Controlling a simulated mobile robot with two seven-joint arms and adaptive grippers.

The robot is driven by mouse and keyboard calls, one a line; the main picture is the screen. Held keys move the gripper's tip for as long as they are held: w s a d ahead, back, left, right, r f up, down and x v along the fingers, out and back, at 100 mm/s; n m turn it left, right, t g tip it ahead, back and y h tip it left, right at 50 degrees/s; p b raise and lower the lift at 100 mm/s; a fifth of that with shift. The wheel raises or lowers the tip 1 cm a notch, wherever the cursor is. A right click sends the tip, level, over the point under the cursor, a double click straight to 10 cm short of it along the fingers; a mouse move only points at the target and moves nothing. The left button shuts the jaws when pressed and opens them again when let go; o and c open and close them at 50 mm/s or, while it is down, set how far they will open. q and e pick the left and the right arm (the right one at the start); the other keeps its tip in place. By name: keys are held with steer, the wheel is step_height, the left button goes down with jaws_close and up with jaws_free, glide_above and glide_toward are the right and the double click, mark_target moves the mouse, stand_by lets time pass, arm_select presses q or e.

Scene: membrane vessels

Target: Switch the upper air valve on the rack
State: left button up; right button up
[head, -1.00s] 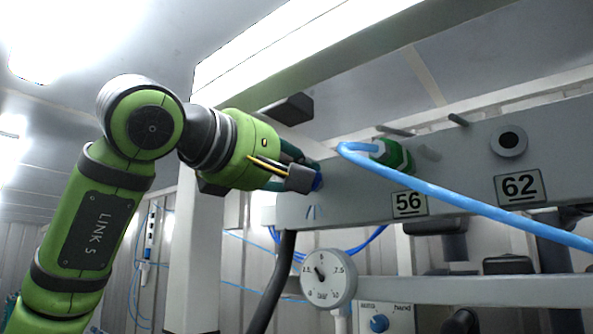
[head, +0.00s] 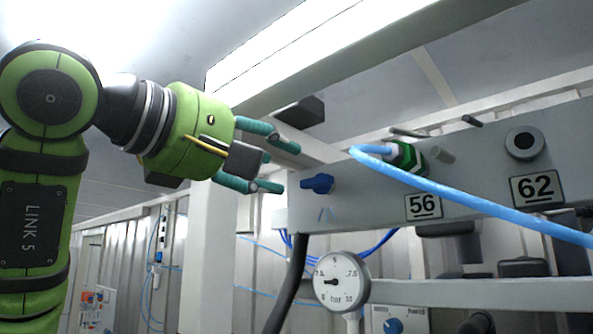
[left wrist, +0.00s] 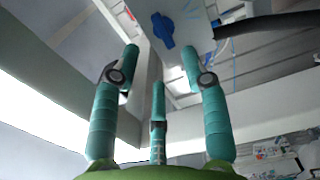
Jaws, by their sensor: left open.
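The upper air valve is a small blue knob (head: 317,183) on the left end of the grey rack beam (head: 360,195). It lies roughly sideways in the head view, and it also shows in the left wrist view (left wrist: 163,30), beyond the fingertips. My left gripper (head: 285,166) is to the left of the knob, with its teal fingers spread apart and nothing between them. A visible gap separates the fingertips from the knob. In the left wrist view the fingers (left wrist: 160,70) are open and empty. My right gripper is not in view.
A light blue hose (head: 470,203) runs from a green fitting (head: 406,157) across the beam. Labels 56 (head: 423,206) and 62 (head: 537,188) mark the beam. A pressure gauge (head: 341,279) hangs below. A pale upright post (head: 208,245) stands below my left gripper.

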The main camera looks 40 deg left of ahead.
arm_select(q)
steer(key=s, duration=0.4)
steer(key=shift+a, duration=0.15)
stand_by(0.4)
